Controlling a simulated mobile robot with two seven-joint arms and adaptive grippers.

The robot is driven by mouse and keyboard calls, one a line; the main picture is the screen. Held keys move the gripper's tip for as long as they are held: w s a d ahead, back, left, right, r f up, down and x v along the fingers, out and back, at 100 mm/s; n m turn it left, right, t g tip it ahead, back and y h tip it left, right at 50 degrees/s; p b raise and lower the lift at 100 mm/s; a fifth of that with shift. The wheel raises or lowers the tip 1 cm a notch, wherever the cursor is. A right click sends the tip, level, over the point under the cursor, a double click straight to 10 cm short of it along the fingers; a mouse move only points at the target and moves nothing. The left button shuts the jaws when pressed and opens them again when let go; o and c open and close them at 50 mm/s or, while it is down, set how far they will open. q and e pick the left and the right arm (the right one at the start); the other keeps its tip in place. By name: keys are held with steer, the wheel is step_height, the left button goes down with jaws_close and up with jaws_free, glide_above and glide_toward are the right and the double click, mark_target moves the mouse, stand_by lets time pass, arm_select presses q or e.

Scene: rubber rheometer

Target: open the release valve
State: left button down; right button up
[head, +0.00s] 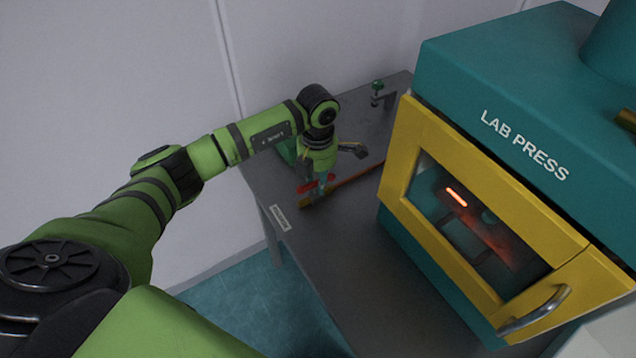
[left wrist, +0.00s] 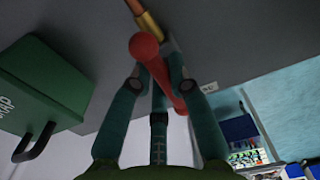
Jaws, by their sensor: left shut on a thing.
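The release valve's red lever (head: 329,178) shows beside my left gripper (head: 317,184) on the bench in the head view. In the left wrist view the red lever (left wrist: 146,48) has its rounded end just beyond the fingertips and its narrower length runs back between them. My left gripper (left wrist: 160,78) is shut on the lever. A brass pipe piece (left wrist: 147,22) lies just past the lever. In the head view the fingers and wrist hide part of the valve. My right gripper is in neither view.
A teal lab press (head: 455,70) with a yellow-framed door (head: 405,150) stands right of the valve. A green box (left wrist: 40,85) with a black handle stands close to the gripper. A small green-topped fitting (head: 378,88) is at the back. The bench front (head: 340,250) is clear.

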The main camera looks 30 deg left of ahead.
arm_select(q)
steer(key=shift+n, duration=0.4)
steer(key=c, duration=1.1)
jaws_free()
steer(key=shift+c, duration=0.2)
steer(key=shift+r, duration=0.1)
step_height(320, 180, up, 12)
